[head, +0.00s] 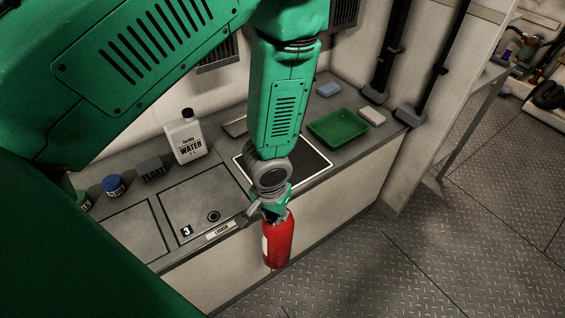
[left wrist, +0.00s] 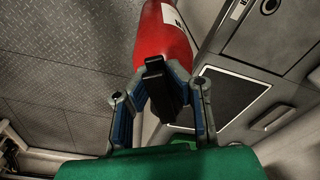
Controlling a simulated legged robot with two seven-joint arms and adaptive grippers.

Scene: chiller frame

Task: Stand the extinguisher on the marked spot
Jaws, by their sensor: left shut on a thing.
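The red extinguisher (head: 279,245) hangs upright from my left gripper (head: 274,212), in front of the counter's front edge. In the left wrist view the red body (left wrist: 165,35) points away, and its black top (left wrist: 160,85) sits between the fingers of my left gripper (left wrist: 163,95). The gripper is shut on that top part. A dark square with a white outline (head: 312,157) lies on the counter behind the extinguisher, partly hidden by my arm. It also shows in the left wrist view (left wrist: 225,100). My right gripper is not in view.
The counter (head: 185,260) carries a white water bottle (head: 185,137), a blue-lidded jar (head: 113,185), a dark float block (head: 152,171), a green tray (head: 338,127), a blue block (head: 328,90) and a pale block (head: 372,116). Metal floor (head: 430,260) is clear at right.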

